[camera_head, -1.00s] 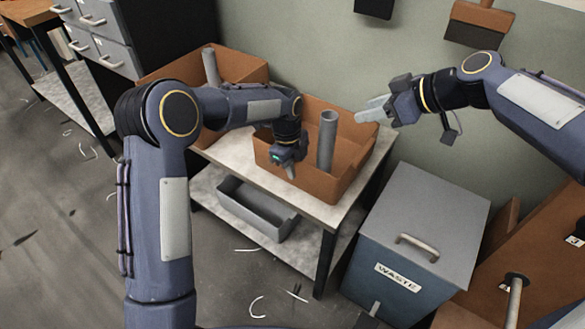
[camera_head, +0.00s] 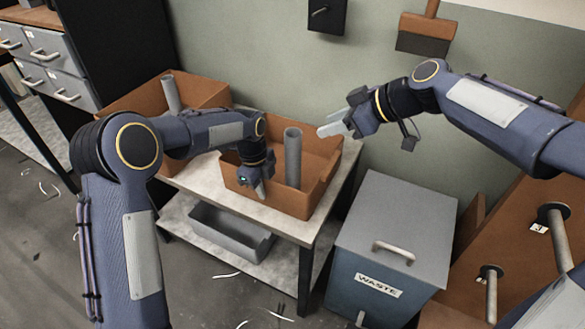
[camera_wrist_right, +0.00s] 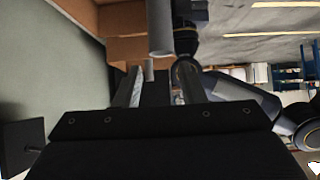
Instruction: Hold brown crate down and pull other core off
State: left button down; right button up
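A brown crate (camera_head: 318,195) stands on the right part of a small table, with a grey tubular core (camera_head: 292,160) upright in it. My left gripper (camera_head: 261,188) points down at the crate's near left side, beside the core. Whether its fingers grip the wall is unclear. My right gripper (camera_head: 328,131) is above the crate's right rear side, right of the core's top and apart from it. In the right wrist view its fingers (camera_wrist_right: 160,88) are spread and empty, with the grey core (camera_wrist_right: 160,28) ahead. A second brown crate (camera_head: 212,92) at the left holds another grey core (camera_head: 172,93).
The table (camera_head: 205,178) has a grey bin (camera_head: 232,232) on its lower shelf. A lidded waste box (camera_head: 392,235) stands right of the table. A brown unit with metal pegs (camera_head: 490,290) is at the lower right. A wall rises behind the crates.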

jog(key=shift+a, duration=0.1)
jog(key=shift+c, duration=0.8)
jog(key=g+h, duration=0.4)
jog(key=h, duration=0.6)
send_over(290, 155)
jog(key=shift+w+r, duration=0.1)
jog(key=shift+r, duration=0.3)
jog(key=shift+f, duration=5.9)
grip_shut()
